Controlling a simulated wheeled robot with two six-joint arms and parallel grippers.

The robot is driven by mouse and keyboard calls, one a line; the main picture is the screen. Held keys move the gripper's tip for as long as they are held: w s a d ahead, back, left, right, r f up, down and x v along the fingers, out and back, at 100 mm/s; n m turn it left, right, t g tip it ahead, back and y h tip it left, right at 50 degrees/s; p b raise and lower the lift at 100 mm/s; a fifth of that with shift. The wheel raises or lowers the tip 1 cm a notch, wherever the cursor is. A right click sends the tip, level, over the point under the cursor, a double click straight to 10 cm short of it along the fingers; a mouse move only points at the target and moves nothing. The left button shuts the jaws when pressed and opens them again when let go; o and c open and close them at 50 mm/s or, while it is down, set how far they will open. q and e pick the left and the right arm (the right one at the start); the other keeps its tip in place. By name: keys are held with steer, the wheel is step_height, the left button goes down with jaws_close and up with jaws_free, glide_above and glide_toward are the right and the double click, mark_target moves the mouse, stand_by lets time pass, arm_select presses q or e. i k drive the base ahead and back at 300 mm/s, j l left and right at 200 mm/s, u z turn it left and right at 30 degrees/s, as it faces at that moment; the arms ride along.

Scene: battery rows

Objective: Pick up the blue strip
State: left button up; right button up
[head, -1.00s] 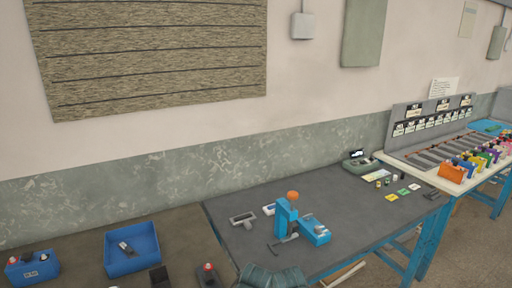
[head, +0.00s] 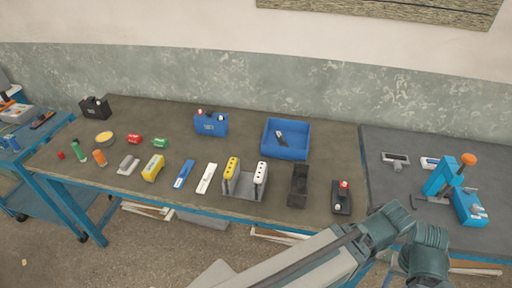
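The blue strip (head: 184,174) lies flat on the brown tabletop, left of the middle and near the front edge. It is thin, long and slightly slanted, with a pale patch on it. A similar white strip (head: 206,178) lies just right of it, apart from it. One of my arms crosses the lower right of the view, well to the right of the blue strip. No gripper fingers of mine show, and nothing touches the strip.
A yellow block (head: 153,168) lies left of the strip. A grey holder (head: 243,186) with yellow and white pieces stands to the right. A blue battery (head: 211,123) and blue tray (head: 286,139) stand behind. The tabletop directly behind the strip is clear.

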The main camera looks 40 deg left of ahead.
mark_target(178, 183)
steer(key=u, duration=2.25)
